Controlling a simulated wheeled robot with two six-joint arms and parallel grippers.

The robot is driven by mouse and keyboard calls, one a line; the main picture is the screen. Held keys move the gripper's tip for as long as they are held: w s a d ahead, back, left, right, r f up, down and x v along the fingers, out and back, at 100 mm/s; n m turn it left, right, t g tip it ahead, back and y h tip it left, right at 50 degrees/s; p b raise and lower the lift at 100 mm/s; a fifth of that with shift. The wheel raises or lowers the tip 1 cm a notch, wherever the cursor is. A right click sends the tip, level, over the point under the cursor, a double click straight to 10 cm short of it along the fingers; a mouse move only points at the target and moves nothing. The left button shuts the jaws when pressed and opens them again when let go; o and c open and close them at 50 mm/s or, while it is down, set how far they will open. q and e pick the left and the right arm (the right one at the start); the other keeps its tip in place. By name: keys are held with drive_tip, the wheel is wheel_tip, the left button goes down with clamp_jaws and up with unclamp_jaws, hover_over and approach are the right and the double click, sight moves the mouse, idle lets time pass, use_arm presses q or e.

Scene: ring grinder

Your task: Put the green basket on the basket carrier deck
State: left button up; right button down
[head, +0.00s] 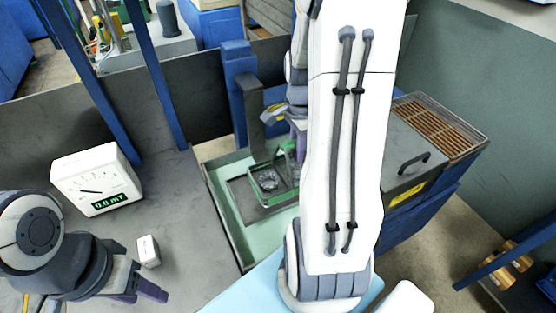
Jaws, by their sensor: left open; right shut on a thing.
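The green basket (291,199) holds grey metal parts and sits low in the middle of the view, over a dark plate inside a pale green tray (223,205). My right gripper (297,134) has purple fingers and is shut on the green basket at its upper part; my own white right arm hides much of it and the basket's right side. I cannot tell whether the basket touches the plate. I cannot make out for sure which surface is the basket carrier deck. My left gripper (146,292) is open and empty over the grey table at lower left.
A white meter (97,180) reading 0.0 mT and a small white block (148,251) stand on the grey table (185,225). A grey-lidded machine (405,150) with an orange slatted grate stands at right. Dark panels and blue posts rise behind.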

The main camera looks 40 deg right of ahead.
drive_tip(key=p, duration=0.1)
hover_over(280, 169)
wheel_tip(280, 169, down, 3)
drive_tip(key=shift+w+f, duration=0.1)
drive_tip(key=shift+w, duration=0.05)
wheel_tip(280, 169, down, 3)
drive_tip(key=shift+f+p, duration=0.1)
drive_tip(key=shift+p, duration=0.4)
drive_tip(key=shift+f, duration=0.35)
drive_tip(key=shift+f, duration=0.2)
drive_tip(key=c, duration=0.8)
unclamp_jaws()
drive_tip(key=shift+o, duration=0.2)
drive_tip(key=shift+r, duration=0.15)
